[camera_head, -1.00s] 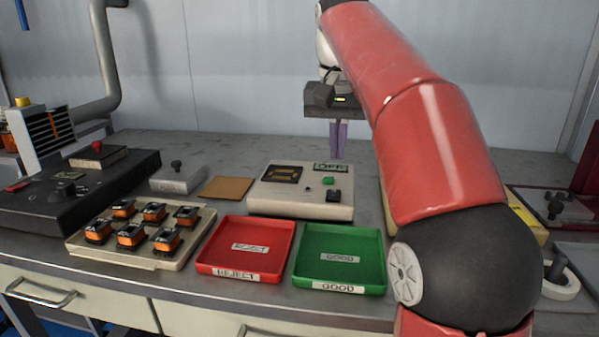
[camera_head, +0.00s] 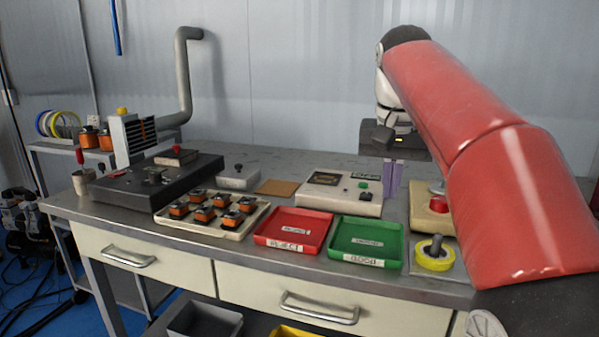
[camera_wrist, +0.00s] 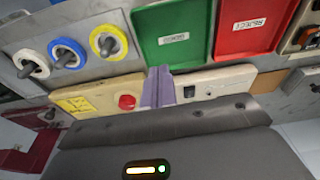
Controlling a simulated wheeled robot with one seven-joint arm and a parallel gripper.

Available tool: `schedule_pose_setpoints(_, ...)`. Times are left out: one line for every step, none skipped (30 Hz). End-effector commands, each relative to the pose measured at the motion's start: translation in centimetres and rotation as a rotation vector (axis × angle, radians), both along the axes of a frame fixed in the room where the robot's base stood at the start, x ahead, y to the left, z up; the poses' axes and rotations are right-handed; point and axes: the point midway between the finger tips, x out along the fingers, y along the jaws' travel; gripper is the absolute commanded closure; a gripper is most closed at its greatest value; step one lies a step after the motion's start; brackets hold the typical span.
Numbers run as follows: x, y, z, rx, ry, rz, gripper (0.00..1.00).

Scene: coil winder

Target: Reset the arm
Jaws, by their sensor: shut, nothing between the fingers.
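My gripper (camera_head: 393,175) hangs at the back right of the bench in the head view, with its purple fingers pointing down, together and empty. It is right of the cream tester box (camera_head: 340,200) and left of the cream box with a red button (camera_head: 430,215). In the wrist view the closed fingers (camera_wrist: 158,88) show between the red-button box (camera_wrist: 95,100) and the tester (camera_wrist: 215,82). My red arm reaches in from the right and hides the right part of the bench.
Red reject tray (camera_head: 290,228) and green good tray (camera_head: 365,238) are empty at the front. A cream tray (camera_head: 165,225) holds several orange coils. A black winder (camera_head: 165,190) stands left. Wire spools (camera_wrist: 68,54) sit on pegs near the trays.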

Motion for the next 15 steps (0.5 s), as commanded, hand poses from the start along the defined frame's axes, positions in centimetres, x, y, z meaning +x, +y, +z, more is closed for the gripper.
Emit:
schedule_pose_setpoints(-0.5, 0.0, -0.1, -0.001, -0.006, 0.005, 1.00)
schedule_pose_setpoints(-0.6, 0.0, -0.2, -0.001, -0.010, 0.009, 1.00)
schedule_pose_setpoints(-1.0, 0.0, -0.3, -0.002, -0.015, 0.015, 1.00)
schedule_pose_setpoints(-1.2, 0.0, -0.5, -0.003, -0.019, 0.019, 1.00)
schedule_pose_setpoints(-1.5, 0.0, -0.6, -0.003, -0.024, 0.024, 1.00)
schedule_pose_setpoints(-1.9, 0.0, -0.9, -0.004, -0.030, 0.031, 1.00)
schedule_pose_setpoints(-2.2, 0.1, -1.1, -0.005, -0.036, 0.037, 1.00)
schedule_pose_setpoints(-2.6, 0.1, -1.3, -0.005, -0.041, 0.043, 1.00)
schedule_pose_setpoints(-3.0, 0.1, -1.7, -0.006, -0.050, 0.051, 1.00)
schedule_pose_setpoints(-3.5, 0.1, -2.0, -0.007, -0.057, 0.057, 1.00)
schedule_pose_setpoints(-3.9, 0.1, -2.3, -0.008, -0.063, 0.064, 1.00)
schedule_pose_setpoints(-4.5, 0.1, -2.8, -0.010, -0.073, 0.075, 1.00)
schedule_pose_setpoints(-5.1, 0.1, -3.2, -0.011, -0.082, 0.083, 1.00)
schedule_pose_setpoints(-5.7, 0.1, -3.7, -0.012, -0.091, 0.092, 1.00)
schedule_pose_setpoints(-6.6, 0.0, -4.4, -0.014, -0.105, 0.105, 1.00)
